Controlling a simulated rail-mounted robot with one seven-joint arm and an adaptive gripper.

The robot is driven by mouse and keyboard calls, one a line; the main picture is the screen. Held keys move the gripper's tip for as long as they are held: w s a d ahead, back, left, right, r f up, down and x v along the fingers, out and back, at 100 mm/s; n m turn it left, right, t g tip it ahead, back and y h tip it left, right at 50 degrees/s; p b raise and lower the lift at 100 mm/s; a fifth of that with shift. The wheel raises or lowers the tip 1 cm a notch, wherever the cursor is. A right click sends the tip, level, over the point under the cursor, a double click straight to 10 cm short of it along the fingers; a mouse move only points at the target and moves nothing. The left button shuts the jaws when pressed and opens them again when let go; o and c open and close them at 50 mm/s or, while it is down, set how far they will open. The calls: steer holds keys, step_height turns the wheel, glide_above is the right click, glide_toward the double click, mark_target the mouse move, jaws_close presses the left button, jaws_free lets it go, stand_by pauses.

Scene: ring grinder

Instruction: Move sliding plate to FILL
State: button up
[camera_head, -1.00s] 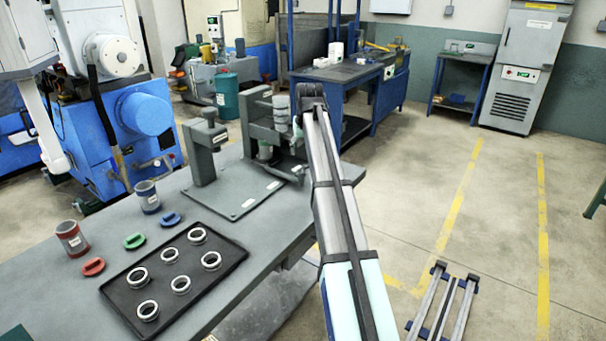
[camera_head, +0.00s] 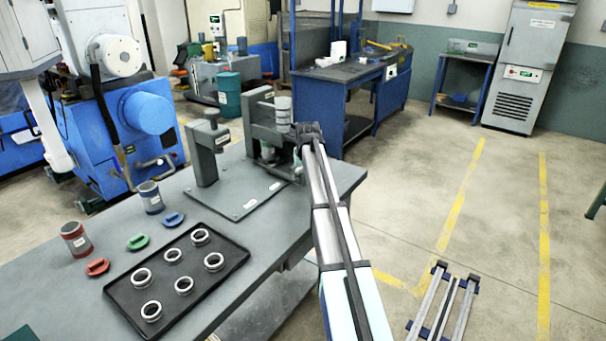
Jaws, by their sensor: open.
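The dark grey fixture (camera_head: 262,125) stands at the far end of the workbench, with a light grey canister (camera_head: 284,110) at its upper right. I cannot pick out the sliding plate or a FILL mark; that area is small and partly behind my arm. My gripper (camera_head: 297,165) is beside the fixture's right side, low at the end of my arm. It is open, but mostly hidden by the arm, and I cannot tell whether it touches anything.
A press-like stand (camera_head: 206,150) on a base plate is left of the fixture. A black tray (camera_head: 222,287) with several metal rings lies nearer. Red and blue cups (camera_head: 75,239) and coloured handled pieces stand left of it. A blue bench (camera_head: 350,75) is behind; the floor at right is mostly clear.

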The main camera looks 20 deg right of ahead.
jaws_close()
steer(key=w+d, duration=0.2)
steer(key=d, duration=0.1)
steer(key=shift+d, duration=0.2)
steer(key=shift+r, duration=0.1)
jaws_free()
steer(key=shift+d, duration=0.1)
